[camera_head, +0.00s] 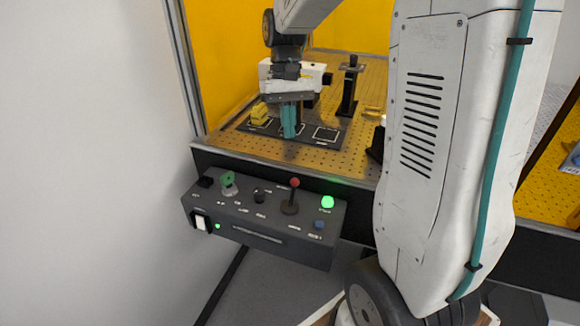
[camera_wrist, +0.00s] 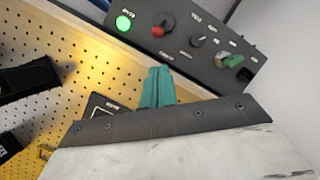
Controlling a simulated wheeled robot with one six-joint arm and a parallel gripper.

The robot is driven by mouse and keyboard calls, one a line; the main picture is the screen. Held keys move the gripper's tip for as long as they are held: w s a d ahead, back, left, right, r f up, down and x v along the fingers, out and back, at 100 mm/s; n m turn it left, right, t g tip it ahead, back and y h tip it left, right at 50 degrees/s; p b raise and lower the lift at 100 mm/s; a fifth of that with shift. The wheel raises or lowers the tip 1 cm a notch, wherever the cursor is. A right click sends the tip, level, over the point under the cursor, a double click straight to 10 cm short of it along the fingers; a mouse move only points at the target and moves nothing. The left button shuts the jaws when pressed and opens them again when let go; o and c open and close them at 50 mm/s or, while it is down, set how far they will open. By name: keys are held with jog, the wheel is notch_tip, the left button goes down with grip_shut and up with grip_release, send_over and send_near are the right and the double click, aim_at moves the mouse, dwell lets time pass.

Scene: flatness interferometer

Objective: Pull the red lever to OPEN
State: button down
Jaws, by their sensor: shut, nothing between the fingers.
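The red lever (camera_head: 294,184) is a red ball on a dark stem, standing about upright near the middle-right of the dark control panel (camera_head: 262,237). Its red knob also shows in the wrist view (camera_wrist: 156,31), seen from above. The lettering beside it is too small to read. My gripper (camera_head: 289,134) has teal fingers that are shut and empty. It is above the dark plate on the perforated table, behind the panel and apart from the lever. The fingers also show in the wrist view (camera_wrist: 158,72).
The panel also carries a lit green button (camera_head: 327,202), a green key-like knob (camera_head: 229,180), a black knob (camera_head: 259,195), a blue button (camera_head: 319,224) and a white rocker switch (camera_head: 201,222). A yellow block (camera_head: 259,113) and a black post (camera_head: 349,88) stand near my gripper.

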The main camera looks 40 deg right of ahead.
send_near(293, 194)
jog(key=f, duration=0.3)
jog(key=w+d+f, duration=0.1)
jog(key=f, duration=0.1)
jog(key=shift+w+f, duration=0.1)
